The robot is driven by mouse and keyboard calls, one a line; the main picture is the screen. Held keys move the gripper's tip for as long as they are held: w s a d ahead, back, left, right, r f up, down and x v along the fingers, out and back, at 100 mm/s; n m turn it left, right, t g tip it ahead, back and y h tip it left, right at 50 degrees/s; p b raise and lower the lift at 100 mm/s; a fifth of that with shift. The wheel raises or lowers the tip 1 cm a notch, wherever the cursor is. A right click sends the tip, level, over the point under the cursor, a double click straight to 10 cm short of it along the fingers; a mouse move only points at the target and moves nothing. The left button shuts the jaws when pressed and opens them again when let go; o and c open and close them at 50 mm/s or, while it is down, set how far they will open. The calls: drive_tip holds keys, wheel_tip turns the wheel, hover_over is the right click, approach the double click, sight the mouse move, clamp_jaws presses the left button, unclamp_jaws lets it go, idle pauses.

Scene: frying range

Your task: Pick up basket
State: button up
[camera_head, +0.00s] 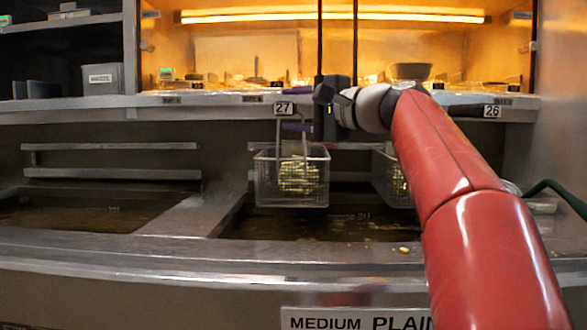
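A wire fry basket (265,184) with pale yellow-green food in it hangs above the right-hand oil vat, left of my arm. Its thin metal handle rises in front of the shelf edge. My gripper (300,112) is at the upper part of this handle, coming in from the right. Small purple parts show beside the handle; I cannot tell whether they are fingertips or handle grips. Whether the gripper is closed on the handle is too small to tell. A second wire basket (383,172) with food hangs to the right, partly hidden behind my red arm.
The right vat (320,226) holds dark oil, and a left vat (75,216) has no basket. A metal shelf (215,99) with number tags 27 and 26 runs above. A heated, lit cabinet lies behind. A small food scrap (404,250) lies on the front ledge.

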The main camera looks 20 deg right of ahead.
clamp_jaws()
drive_tip(key=shift+r, duration=0.1)
idle(0.5)
drive_tip(key=shift+r+p, duration=1.5)
drive_tip(key=shift+r, duration=0.25)
drive_tip(key=shift+s+f+b, duration=0.15)
drive_tip(key=shift+s+b, duration=0.05)
drive_tip(key=shift+b, duration=0.1)
drive_tip(key=shift+s+a+b, duration=0.25)
drive_tip(key=shift+s+b, duration=0.15)
drive_tip(key=shift+s, duration=0.25)
drive_tip(key=s+a+b, duration=0.2)
drive_tip(key=s, duration=0.5)
drive_tip(key=s+a+b, duration=0.3)
drive_tip(key=s, duration=0.5)
drive_tip(key=shift+s+b, duration=0.25)
drive_tip(key=shift+b, duration=0.1)
